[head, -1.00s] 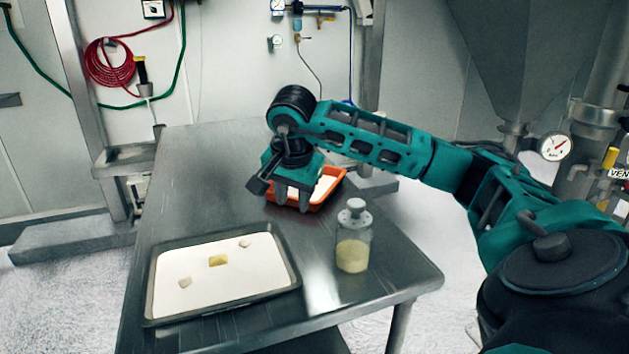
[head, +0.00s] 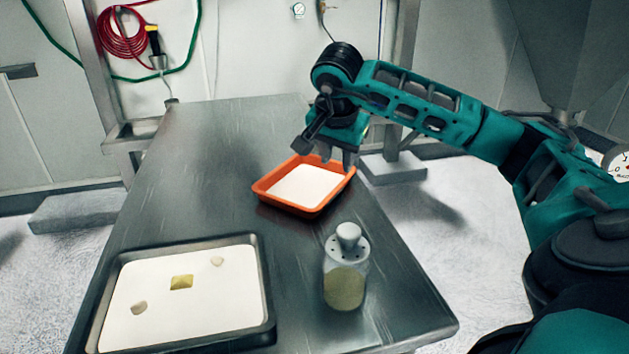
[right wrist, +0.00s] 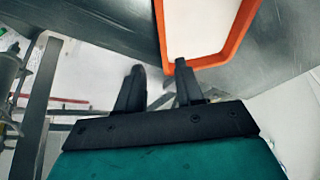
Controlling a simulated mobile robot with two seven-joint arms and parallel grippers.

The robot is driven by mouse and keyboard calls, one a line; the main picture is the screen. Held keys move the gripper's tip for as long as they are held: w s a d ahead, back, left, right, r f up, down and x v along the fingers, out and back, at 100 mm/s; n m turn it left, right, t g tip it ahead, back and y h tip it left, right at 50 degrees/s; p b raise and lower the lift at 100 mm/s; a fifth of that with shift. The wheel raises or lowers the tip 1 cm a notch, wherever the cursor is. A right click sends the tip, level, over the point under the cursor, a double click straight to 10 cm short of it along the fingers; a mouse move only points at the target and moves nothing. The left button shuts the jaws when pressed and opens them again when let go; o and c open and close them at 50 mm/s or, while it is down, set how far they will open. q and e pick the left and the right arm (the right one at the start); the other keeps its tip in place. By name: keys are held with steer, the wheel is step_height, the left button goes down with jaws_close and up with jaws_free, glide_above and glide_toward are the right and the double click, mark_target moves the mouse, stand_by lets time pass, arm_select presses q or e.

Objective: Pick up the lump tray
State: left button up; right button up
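An orange tray (head: 262,188) with a white lining lies on the steel table and looks empty. A dark tray (head: 268,300) with a white lining lies at the near left and holds two pale lumps and a yellow square piece (head: 181,282). My right gripper (head: 336,158) is at the far right rim of the orange tray, fingers pointing down. In the right wrist view its fingers (right wrist: 157,68) are apart with nothing between them; one fingertip is close to a corner of the orange tray (right wrist: 240,25). Whether it touches cannot be told. My left gripper is not in view.
A glass jar (head: 345,280) with a pale knobbed lid and yellowish powder stands on the table (head: 200,170), between the dark tray and the right edge. The table's left and far parts are clear. A wall with a red hose (head: 122,35) is behind.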

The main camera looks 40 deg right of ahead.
glide_above(336, 187)
steer(key=s+a, duration=0.2)
steer(key=f, duration=0.6)
steer(key=shift+s+a+f+b, duration=0.2)
steer(key=shift+f+b, duration=0.05)
steer(key=shift+b, duration=0.1)
steer(key=shift+w+d+r+x, duration=0.1)
steer(key=shift+w+x, duration=0.05)
steer(key=shift+x, duration=0.8)
steer(key=shift+w+d+r+x, duration=0.1)
steer(key=shift+w+x, duration=0.05)
steer(key=shift+x, duration=0.85)
steer(key=shift+w+d+r+x, duration=0.1)
steer(key=shift+w+x, duration=0.05)
steer(key=shift+x, duration=0.8)
steer(key=shift+c, duration=0.2)
jaws_close()
